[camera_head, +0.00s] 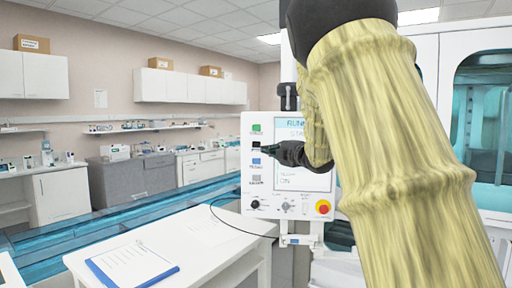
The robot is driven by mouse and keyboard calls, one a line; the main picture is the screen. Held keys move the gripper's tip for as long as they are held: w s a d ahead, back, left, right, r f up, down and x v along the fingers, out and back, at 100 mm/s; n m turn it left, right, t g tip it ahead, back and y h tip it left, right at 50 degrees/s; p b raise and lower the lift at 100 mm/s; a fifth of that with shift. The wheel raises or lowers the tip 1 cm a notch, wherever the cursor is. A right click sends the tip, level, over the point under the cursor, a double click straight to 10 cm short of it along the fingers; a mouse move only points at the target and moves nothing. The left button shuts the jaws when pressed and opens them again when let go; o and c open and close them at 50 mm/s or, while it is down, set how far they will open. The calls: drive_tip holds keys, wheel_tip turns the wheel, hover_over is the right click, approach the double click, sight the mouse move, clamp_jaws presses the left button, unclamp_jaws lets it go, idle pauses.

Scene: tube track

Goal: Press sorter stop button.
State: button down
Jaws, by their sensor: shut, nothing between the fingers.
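A white control panel (290,206) stands upright ahead of me, with a screen (318,181) partly hidden by my arm. Its left column has a green button (256,128), a dark button partly covered by my fingertips, a blue button (256,162) and a grey button (256,180). Their labels are too small to read, so I cannot tell which is the sorter stop. A red knob on yellow (323,207) sits at the lower right. My gripper (264,149) is shut and empty, its tips over the dark button; I cannot tell if they touch it.
A white table (215,240) with a clipboard (133,262) stands in front at the left. A blue tube track (140,217) runs behind it. A black cable (232,227) hangs from the panel. My sleeved arm covers much of the right side, before a white glazed cabinet (447,50).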

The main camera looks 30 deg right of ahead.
drive_tip(key=shift+w, duration=0.1)
drive_tip(key=p, duration=0.4)
approach(256, 146)
drive_tip(key=w+a, duration=0.3)
drive_tip(key=a, duration=0.2)
drive_tip(key=w+d, duration=0.1)
drive_tip(key=w+d+p, duration=0.1)
drive_tip(key=w, duration=0.1)
drive_tip(key=shift+w+r, duration=0.1)
drive_tip(key=shift+r, duration=0.3)
drive_tip(key=shift+w+d, duration=0.1)
drive_tip(key=shift+w, duration=0.2)
drive_tip(key=shift+d+f, duration=0.1)
